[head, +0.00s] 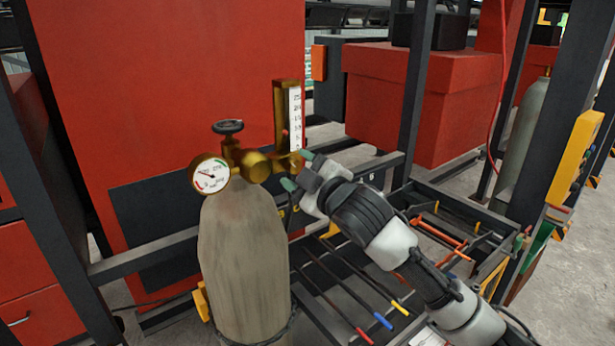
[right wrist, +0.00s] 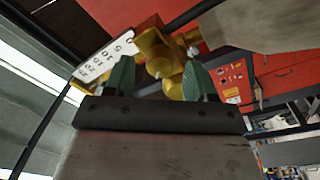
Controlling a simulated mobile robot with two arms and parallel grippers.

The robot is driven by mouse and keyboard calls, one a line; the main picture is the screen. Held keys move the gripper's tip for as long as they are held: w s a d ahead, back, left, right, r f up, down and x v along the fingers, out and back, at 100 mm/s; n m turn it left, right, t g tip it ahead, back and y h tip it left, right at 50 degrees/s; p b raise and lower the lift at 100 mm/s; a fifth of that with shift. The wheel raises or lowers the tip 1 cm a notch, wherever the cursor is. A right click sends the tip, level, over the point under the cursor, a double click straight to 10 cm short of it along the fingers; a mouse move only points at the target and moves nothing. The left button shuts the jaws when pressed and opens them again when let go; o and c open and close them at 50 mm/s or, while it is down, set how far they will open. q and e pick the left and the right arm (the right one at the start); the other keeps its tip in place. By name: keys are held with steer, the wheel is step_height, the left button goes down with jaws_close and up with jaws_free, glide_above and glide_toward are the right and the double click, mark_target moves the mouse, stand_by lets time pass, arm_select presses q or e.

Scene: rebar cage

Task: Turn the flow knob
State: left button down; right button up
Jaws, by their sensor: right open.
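A pale gas cylinder (head: 243,262) stands upright at centre left with a brass regulator (head: 256,166) on top. The regulator carries a round dial gauge (head: 211,175) and an upright flowmeter with a white scale (head: 295,118). My right gripper (head: 297,170) is open, its two green fingertips close to the brass fittings under the flowmeter. In the right wrist view the brass fittings (right wrist: 158,52) show between and beyond the fingertips (right wrist: 160,76). I cannot tell the flow knob clearly from the other brass parts, or whether a fingertip touches them. My left gripper is not in view.
A dark valve handwheel (head: 228,127) tops the cylinder. A red cabinet (head: 150,80) stands behind it. Dark frame posts (head: 418,90) rise behind my right arm. A tray with rods and coloured-handled tools (head: 385,320) lies below the arm. A second cylinder (head: 524,130) stands at right.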

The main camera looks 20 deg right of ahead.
steer(key=shift+s+d+f+b, duration=0.2)
steer(key=shift+s+b, duration=0.1)
steer(key=shift+s, duration=0.05)
steer(key=b+v, duration=0.4)
steer(key=v, duration=0.5)
steer(key=shift+s+d, duration=0.15)
steer(key=shift+s, duration=0.25)
